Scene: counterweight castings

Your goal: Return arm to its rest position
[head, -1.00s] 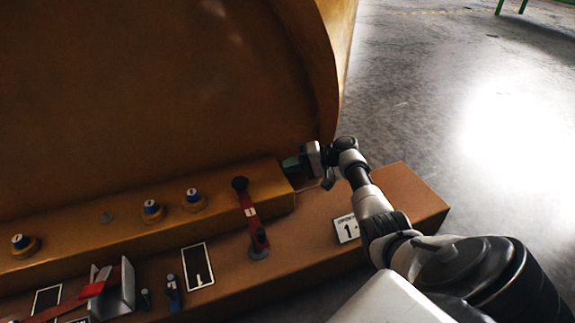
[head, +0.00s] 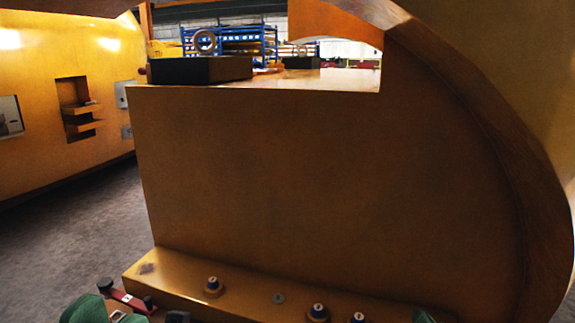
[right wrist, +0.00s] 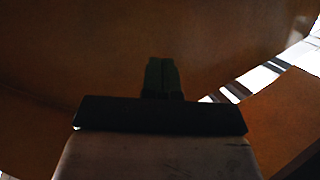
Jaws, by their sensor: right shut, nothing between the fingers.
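My right gripper (right wrist: 162,78) shows in the right wrist view as two dark green fingers pressed together, with nothing between them. A brown-orange surface fills most of the view behind them, and I cannot tell how far off it is. In the head view only a small green tip, which looks like my right gripper (head: 424,316), shows at the bottom edge, in front of the casting's ledge. The right arm itself is out of the head view. Two green shapes at the lower left edge are cut off; I cannot tell if they are my left gripper's fingers.
A large ochre casting (head: 300,180) fills the head view, with a curved flange at right. A red bar (head: 124,298) lies at lower left. Grey floor (head: 75,235) is clear at left.

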